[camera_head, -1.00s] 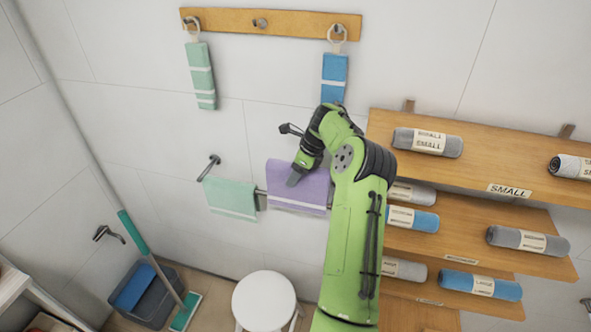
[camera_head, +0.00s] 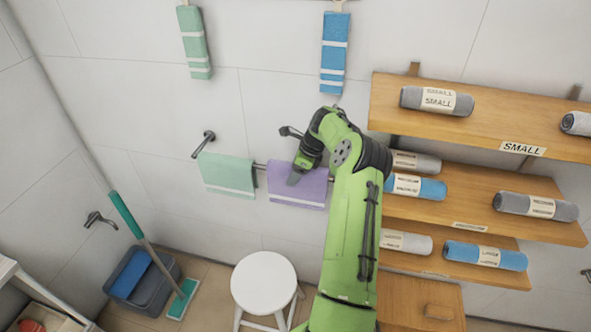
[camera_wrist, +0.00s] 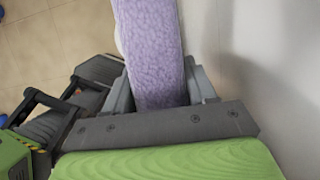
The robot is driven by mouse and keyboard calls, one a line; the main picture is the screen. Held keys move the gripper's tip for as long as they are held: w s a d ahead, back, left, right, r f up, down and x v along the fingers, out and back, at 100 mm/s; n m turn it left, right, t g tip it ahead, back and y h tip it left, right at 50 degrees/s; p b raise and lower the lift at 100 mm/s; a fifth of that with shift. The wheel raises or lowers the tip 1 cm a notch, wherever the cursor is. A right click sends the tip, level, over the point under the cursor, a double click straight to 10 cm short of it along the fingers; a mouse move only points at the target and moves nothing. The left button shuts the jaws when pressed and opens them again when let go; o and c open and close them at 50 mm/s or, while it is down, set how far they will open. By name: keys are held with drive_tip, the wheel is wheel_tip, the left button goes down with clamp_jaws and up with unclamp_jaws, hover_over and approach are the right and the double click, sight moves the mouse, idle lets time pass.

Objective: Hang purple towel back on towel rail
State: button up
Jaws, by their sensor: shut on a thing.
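The purple towel (camera_head: 300,193) hangs at the towel rail (camera_head: 260,166) on the back wall, with a pale stripe near its lower edge. My gripper (camera_head: 295,176) is at the towel's upper part, in front of the wall. In the wrist view the purple towel (camera_wrist: 153,50) lies between the two grey fingers of my gripper (camera_wrist: 160,85), which are shut on it. A green towel (camera_head: 228,176) hangs on the same rail to the left. My arm hides the rail's right end, and I cannot tell whether the purple towel rests on the bar.
Wooden shelves (camera_head: 470,110) with rolled towels stand close to the right of my arm. A white stool (camera_head: 264,283) stands below the rail. A mop (camera_head: 130,220) and grey bucket (camera_head: 150,285) are at lower left. Green (camera_head: 195,45) and blue (camera_head: 335,55) towels hang above.

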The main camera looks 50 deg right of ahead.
drive_tip(key=shift+f, duration=0.5)
drive_tip(key=o, duration=1.3)
drive_tip(key=shift+r, duration=0.15)
wheel_tip(320, 180, up, 10)
drive_tip(key=shift+f+p, duration=0.1)
drive_tip(key=shift+p, duration=0.35)
